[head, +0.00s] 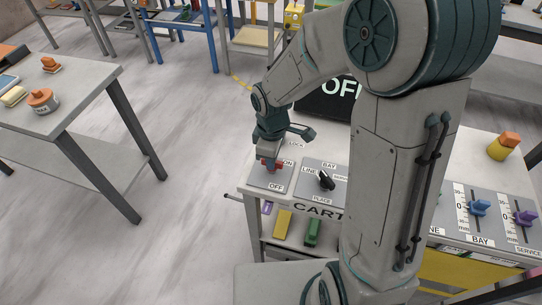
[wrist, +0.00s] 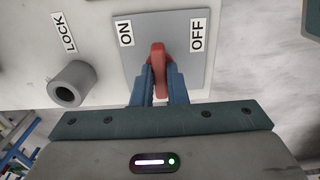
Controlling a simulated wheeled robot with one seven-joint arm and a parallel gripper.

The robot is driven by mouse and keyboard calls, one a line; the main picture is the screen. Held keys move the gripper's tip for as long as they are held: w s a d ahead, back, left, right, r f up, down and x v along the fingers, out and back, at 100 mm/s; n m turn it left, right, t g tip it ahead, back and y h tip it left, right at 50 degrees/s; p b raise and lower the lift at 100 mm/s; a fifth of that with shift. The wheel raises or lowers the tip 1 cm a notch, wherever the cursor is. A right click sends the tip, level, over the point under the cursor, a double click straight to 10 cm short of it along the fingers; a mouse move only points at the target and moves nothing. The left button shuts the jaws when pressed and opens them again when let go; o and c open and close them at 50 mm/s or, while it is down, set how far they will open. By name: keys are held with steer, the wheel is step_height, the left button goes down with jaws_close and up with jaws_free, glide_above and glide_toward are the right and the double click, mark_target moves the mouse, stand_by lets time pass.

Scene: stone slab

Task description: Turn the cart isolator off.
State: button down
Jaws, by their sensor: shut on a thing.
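The cart isolator is a red handle (wrist: 157,58) on a grey plate (wrist: 185,58) with an ON label (wrist: 125,33) and an OFF label (wrist: 197,35). In the wrist view the handle stands about midway between the labels; its exact setting is hard to tell. My gripper (wrist: 159,72) has its blue fingers shut on the handle, one on each side. In the head view my gripper (head: 270,160) reaches down to the red handle (head: 277,169) at the cart's left end. The fingers hide part of the handle.
A grey LOCK cylinder (wrist: 72,83) sits beside the plate. A black selector knob (head: 325,181) is just to the right. A black sign (head: 325,103) stands behind, partly hidden by my arm. Blue (head: 480,207) and purple (head: 524,217) sliders are farther right. A side table (head: 85,90) stands left.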

steer(key=shift+w+r, duration=0.1)
stand_by(0.3)
steer(key=c, duration=1.4)
jaws_free()
steer(key=shift+c, duration=0.2)
step_height(320, 180, up, 14)
steer(key=s+d+m+t, duration=0.3)
steer(key=s+d+m, duration=0.8)
steer(key=s+m, duration=0.2)
steer(key=shift+d+r+m, duration=0.35)
steer(key=shift+d+m, duration=0.05)
steer(key=shift+m, duration=0.1)
